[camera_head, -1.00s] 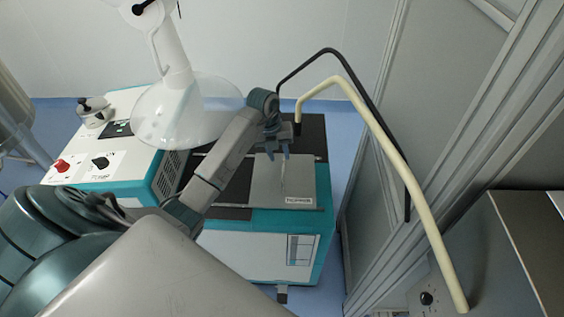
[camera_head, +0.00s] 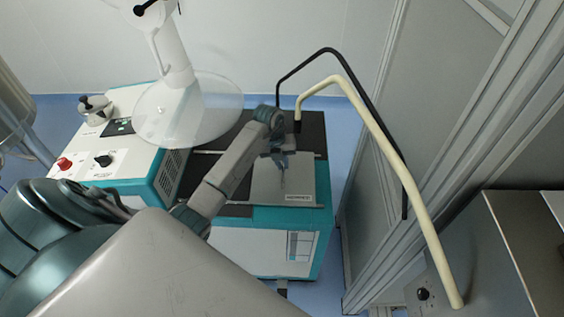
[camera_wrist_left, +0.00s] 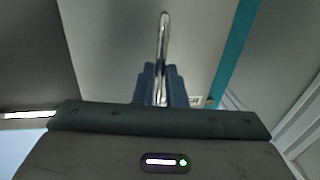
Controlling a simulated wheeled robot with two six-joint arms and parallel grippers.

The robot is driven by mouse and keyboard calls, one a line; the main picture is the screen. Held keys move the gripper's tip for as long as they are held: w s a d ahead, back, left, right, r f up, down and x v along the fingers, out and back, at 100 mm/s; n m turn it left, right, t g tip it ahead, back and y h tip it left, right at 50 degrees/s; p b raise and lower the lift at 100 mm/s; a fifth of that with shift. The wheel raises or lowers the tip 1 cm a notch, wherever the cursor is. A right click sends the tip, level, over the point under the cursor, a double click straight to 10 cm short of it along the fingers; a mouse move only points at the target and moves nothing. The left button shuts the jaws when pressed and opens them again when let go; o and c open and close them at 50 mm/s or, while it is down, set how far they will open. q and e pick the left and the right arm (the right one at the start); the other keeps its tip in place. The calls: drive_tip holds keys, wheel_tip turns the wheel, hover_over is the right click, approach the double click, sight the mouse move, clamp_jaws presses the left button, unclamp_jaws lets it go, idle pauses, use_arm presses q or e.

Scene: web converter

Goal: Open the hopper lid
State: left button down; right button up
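The hopper lid (camera_head: 266,180) is a flat grey plate with a small label, lying on the dark top of the teal-and-white machine. It looks closed. A thin metal bar handle (camera_head: 283,183) stands on it. My left gripper (camera_head: 281,163) is at the handle. In the left wrist view the shiny handle (camera_wrist_left: 163,40) runs between the two blue fingers (camera_wrist_left: 161,88), which are close together on either side of it with almost no gap. The lid (camera_wrist_left: 110,45) fills much of that view. My right gripper is not in view.
A clear disc (camera_head: 190,108) on a white column stands left of the lid, near my arm. A control panel (camera_head: 95,160) with knobs is at the left. Bent black and cream tubes (camera_head: 370,120) rise at the right beside a framed wall.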

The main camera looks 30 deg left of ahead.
sight(269, 175)
use_arm(q)
drive_tip(key=shift+s+a, duration=0.4)
drive_tip(key=shift+a, duration=0.25)
drive_tip(key=shift+s+a, duration=0.35)
drive_tip(key=shift+a, duration=0.3)
drive_tip(key=shift+s+a, duration=0.4)
drive_tip(key=shift+a, duration=0.25)
drive_tip(key=c, duration=1.5)
unclamp_jaws()
drive_tip(key=shift+d, duration=0.15)
drive_tip(key=shift+r, duration=0.1)
drive_tip(key=shift+w+r+b, duration=0.1)
drive_tip(key=shift+r+b, duration=0.2)
drive_tip(key=shift+b, duration=0.15)
drive_tip(key=s+d+r+b, duration=0.4)
drive_tip(key=s+d+b, duration=0.2)
drive_tip(key=s+d, duration=0.3)
drive_tip(key=shift+s, duration=2.1)
drive_tip(key=shift+d+r, duration=0.1)
